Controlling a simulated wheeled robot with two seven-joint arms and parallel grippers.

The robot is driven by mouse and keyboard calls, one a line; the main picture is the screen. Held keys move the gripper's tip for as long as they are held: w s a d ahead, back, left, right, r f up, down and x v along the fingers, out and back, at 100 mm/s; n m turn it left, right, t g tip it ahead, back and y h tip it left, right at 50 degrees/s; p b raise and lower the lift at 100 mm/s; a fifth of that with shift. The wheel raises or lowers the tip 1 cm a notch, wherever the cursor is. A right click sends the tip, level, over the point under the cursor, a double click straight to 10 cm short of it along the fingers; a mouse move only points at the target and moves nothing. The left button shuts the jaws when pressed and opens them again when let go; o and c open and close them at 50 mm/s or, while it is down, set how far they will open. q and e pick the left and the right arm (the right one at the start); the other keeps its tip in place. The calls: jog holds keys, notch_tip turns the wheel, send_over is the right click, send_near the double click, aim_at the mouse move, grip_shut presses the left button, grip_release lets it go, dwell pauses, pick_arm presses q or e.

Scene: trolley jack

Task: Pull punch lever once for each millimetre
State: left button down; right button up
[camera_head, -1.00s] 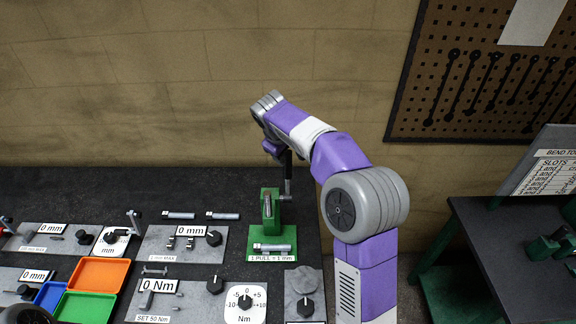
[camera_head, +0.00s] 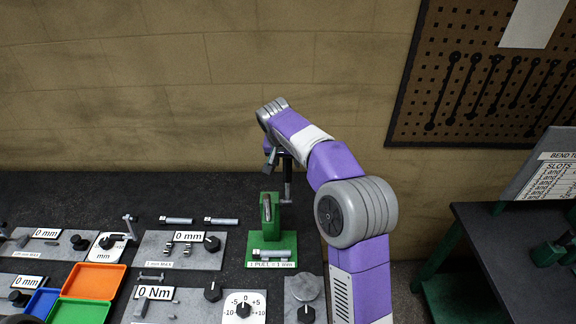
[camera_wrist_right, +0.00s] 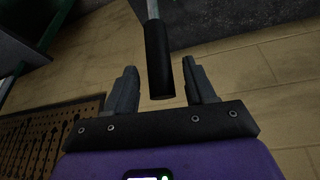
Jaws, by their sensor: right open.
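The green punch press (camera_head: 268,222) stands on the dark bench, with a label reading "1 PULL = 1 mm" at its front and a metal pin (camera_head: 271,253) lying across its base. Its lever (camera_head: 287,180) rises upright at the press's right side. My right gripper (camera_head: 273,160) is at the top of the lever. In the right wrist view the lever's black grip (camera_wrist_right: 159,62) lies between the two open fingers of my gripper (camera_wrist_right: 163,92), with a gap on each side. My left gripper is not seen.
Gauge panels reading 0 mm (camera_head: 188,237) and 0 Nm (camera_head: 154,293) lie left of the press. An orange tray (camera_head: 94,281) and a green tray (camera_head: 80,311) are at the lower left. A pegboard (camera_head: 480,80) hangs on the wall; another table (camera_head: 500,222) stands right.

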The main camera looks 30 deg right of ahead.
jog(key=shift+x, duration=1.7)
jog(key=shift+c, duration=0.2)
grip_shut()
